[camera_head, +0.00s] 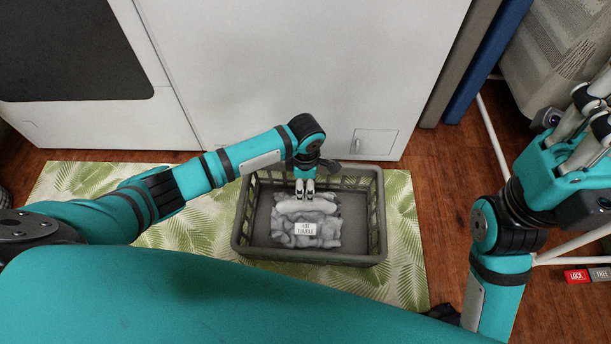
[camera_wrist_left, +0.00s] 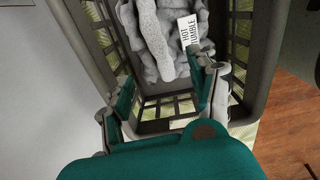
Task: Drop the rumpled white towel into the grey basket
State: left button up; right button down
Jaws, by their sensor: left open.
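The rumpled white towel (camera_head: 318,235), greyish in this light and with a white printed label, lies inside the grey basket (camera_head: 247,243). In the left wrist view the towel (camera_wrist_left: 160,45) sits between the slatted walls of the basket (camera_wrist_left: 262,60). My left gripper (camera_head: 305,192) is over the basket, at the towel's far edge in the head view. In the left wrist view its fingers (camera_wrist_left: 165,100) are apart with nothing held between them. Whether a finger touches the towel is unclear. My right gripper (camera_head: 592,112) is raised at the right edge, partly cut off; its opening is unclear.
The basket stands on a green leaf-patterned mat (camera_head: 400,230) on a wooden floor (camera_head: 445,190). A white appliance (camera_head: 290,70) stands close behind it. White tubing (camera_head: 490,135) and patterned fabric (camera_head: 555,60) are at the right.

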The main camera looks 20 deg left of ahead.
pick_arm(q)
notch_tip(320, 180, up, 12)
dwell(0.4)
jog(key=shift+d+f, duration=0.1)
